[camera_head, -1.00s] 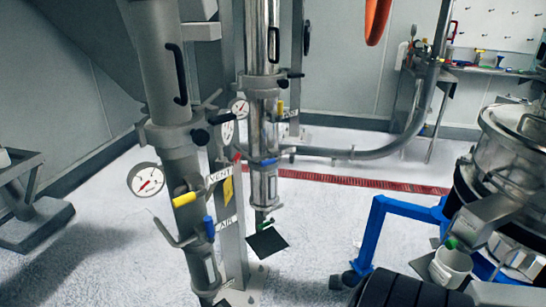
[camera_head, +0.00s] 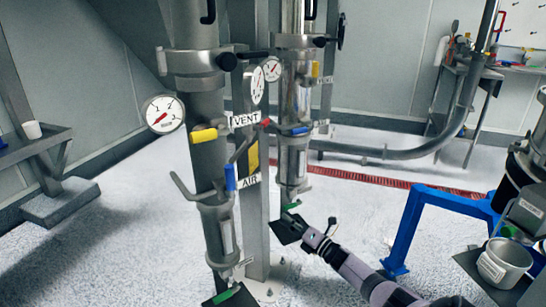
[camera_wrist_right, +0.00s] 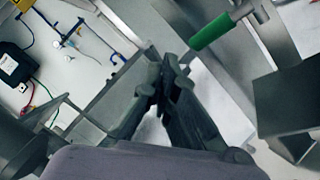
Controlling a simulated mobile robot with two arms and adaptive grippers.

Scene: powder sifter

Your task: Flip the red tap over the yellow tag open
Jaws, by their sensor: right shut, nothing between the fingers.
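The small red tap (camera_head: 265,122) sits on the grey post, just above the yellow tag (camera_head: 253,156), beside the VENT label. The tag is partly hidden by the pipework in front. My right gripper (camera_head: 299,222) is in the head view at lower centre, well below and right of the red tap, near the foot of the shiny pipe. In the right wrist view its dark fingers (camera_wrist_right: 165,72) are together with nothing between them. The red tap is not recognisable in that view. My left gripper is not in view.
A yellow handle (camera_head: 204,135) and a blue handle (camera_head: 230,177) stick out from the left pipe near the tap. A green handle (camera_wrist_right: 212,28) is close to my fingers.

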